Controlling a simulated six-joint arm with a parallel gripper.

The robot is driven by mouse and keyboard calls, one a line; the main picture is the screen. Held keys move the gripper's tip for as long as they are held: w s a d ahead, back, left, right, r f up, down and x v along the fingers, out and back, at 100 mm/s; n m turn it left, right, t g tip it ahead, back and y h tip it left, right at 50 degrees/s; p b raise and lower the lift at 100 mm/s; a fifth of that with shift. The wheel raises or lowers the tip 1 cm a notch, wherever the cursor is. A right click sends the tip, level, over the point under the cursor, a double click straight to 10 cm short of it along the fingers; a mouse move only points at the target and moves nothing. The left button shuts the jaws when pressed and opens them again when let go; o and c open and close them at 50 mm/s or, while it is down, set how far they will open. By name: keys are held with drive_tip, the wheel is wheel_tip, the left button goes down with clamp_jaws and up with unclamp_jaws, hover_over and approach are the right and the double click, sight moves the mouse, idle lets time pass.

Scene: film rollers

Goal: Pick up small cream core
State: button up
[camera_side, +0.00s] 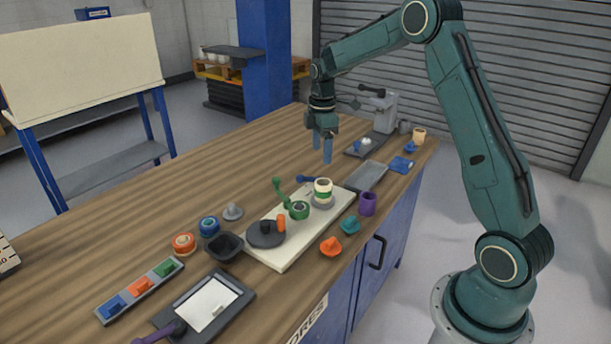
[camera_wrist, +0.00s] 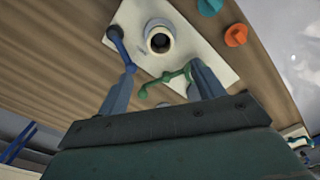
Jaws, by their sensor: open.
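A cream ring-shaped piece with a green band (camera_side: 323,186) stands on a grey base on the pale board (camera_side: 285,258). The wrist view shows a cream ring with a dark centre (camera_wrist: 159,38) from above. A second cream piece (camera_side: 419,135) stands at the far right end of the bench; I cannot tell which one is the small core. My gripper (camera_side: 322,150) is open and empty, pointing down above the bench, behind the board in the side view. In the wrist view my gripper (camera_wrist: 160,72) has its fingers apart, with the cream ring beyond them.
A green handled roller (camera_side: 299,208) and a dark disc with an orange grip (camera_side: 266,233) are on the board. A blue handle (camera_side: 308,179) lies by its far edge. A purple cup (camera_side: 367,204), teal piece (camera_side: 350,224) and orange piece (camera_side: 331,246) stand to the right.

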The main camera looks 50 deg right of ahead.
sight(321, 187)
drive_tip(key=shift+s+a+f, duration=0.1)
drive_tip(key=shift+f, duration=3.9)
drive_tip(key=shift+s+f, duration=0.1)
drive_tip(key=shift+f, duration=2.5)
drive_tip(key=c, duration=1.1)
drive_tip(key=shift+o, duration=0.2)
drive_tip(key=shift+r, duration=0.15)
wheel_tip(321, 187, up, 20)
